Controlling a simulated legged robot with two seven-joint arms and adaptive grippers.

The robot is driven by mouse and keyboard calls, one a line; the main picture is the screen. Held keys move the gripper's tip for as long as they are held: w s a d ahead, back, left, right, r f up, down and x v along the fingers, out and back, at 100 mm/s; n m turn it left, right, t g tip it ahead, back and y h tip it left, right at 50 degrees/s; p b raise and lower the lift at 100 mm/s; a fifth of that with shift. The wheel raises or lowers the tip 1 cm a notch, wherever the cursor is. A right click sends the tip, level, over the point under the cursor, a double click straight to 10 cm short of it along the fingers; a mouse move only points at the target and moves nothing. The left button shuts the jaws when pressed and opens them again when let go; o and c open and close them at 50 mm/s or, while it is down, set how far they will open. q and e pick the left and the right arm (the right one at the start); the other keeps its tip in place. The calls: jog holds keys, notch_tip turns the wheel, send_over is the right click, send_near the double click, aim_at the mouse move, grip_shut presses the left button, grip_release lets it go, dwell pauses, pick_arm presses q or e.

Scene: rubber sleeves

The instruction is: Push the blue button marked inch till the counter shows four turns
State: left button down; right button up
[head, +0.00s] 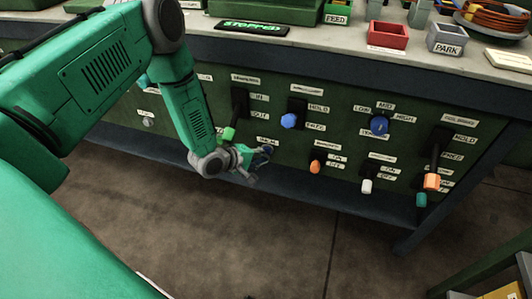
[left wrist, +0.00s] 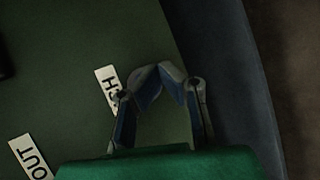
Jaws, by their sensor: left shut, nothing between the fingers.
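My left gripper (head: 266,152) is shut and empty, low at the front of the green panel (head: 340,140). In the left wrist view, its fingertips (left wrist: 158,72) meet in front of bare green panel. A white label ending in "CH" (left wrist: 106,82) is beside the fingers there, partly covered by one of them. The blue inch button cannot be made out; the gripper may be hiding it. A display reading "STOPPED" (head: 252,27) stands on the bench top. No turn count is readable. My right gripper is not in view.
Right of my left gripper are a blue knob (head: 288,120), an orange knob (head: 315,167), a blue selector (head: 379,125), a white knob (head: 366,186) and an orange-handled lever (head: 432,182). A red bin (head: 388,36) sits on the bench. Open floor lies in front.

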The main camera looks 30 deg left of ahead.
pick_arm(q)
jog(key=shift+w+r, duration=0.25)
jog(key=shift+w, duration=0.1)
jog(key=shift+s+f, duration=0.1)
jog(key=shift+s, duration=0.05)
jog(key=shift+s+d+f+p, duration=0.15)
jog(key=shift+s+p, duration=0.15)
jog(key=shift+s, duration=0.4)
jog(key=shift+s+d+p, duration=0.2)
jog(key=shift+s+p, duration=0.1)
jog(key=shift+s, duration=0.5)
jog(key=shift+s+d+p, duration=0.2)
jog(key=shift+s+p, duration=0.1)
jog(key=shift+s, duration=0.55)
jog(key=shift+s+d+p, duration=0.2)
jog(key=shift+s+p, duration=0.1)
jog(key=shift+s, duration=0.5)
